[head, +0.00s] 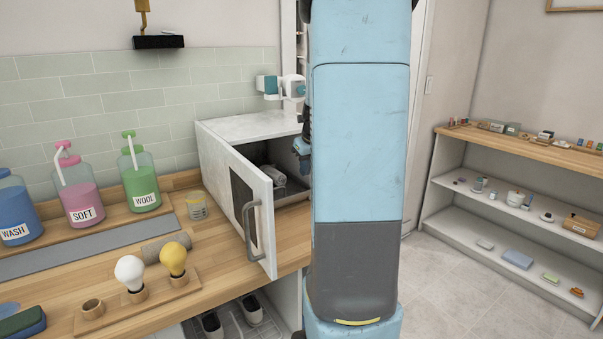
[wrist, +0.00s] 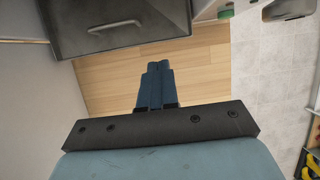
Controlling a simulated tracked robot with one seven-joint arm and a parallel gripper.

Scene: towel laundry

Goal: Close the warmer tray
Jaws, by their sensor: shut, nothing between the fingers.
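The warmer (head: 250,127) is a pale box on the wooden counter. Its door (head: 238,190), with a grey bar handle, stands open toward the front. A rolled grey towel (head: 268,174) lies in the dark interior, and the tray around it is hard to make out. In the wrist view, a dark panel with a metal handle (wrist: 115,25) is at the upper left; I cannot tell for sure that it is the tray. My gripper (wrist: 154,66) is shut and empty, above the counter and apart from that panel. In the head view, my gripper (head: 301,147) shows beside the warmer opening, partly hidden by my arm.
A glass jar (head: 198,206) stands left of the door. Bottles labelled WASH (head: 15,212), SOFT (head: 82,203) and WOOL (head: 141,187) stand further left. Two bulbs sit in a wooden holder (head: 140,306) in front. A shelf unit (head: 510,185) stands at the right beyond open floor.

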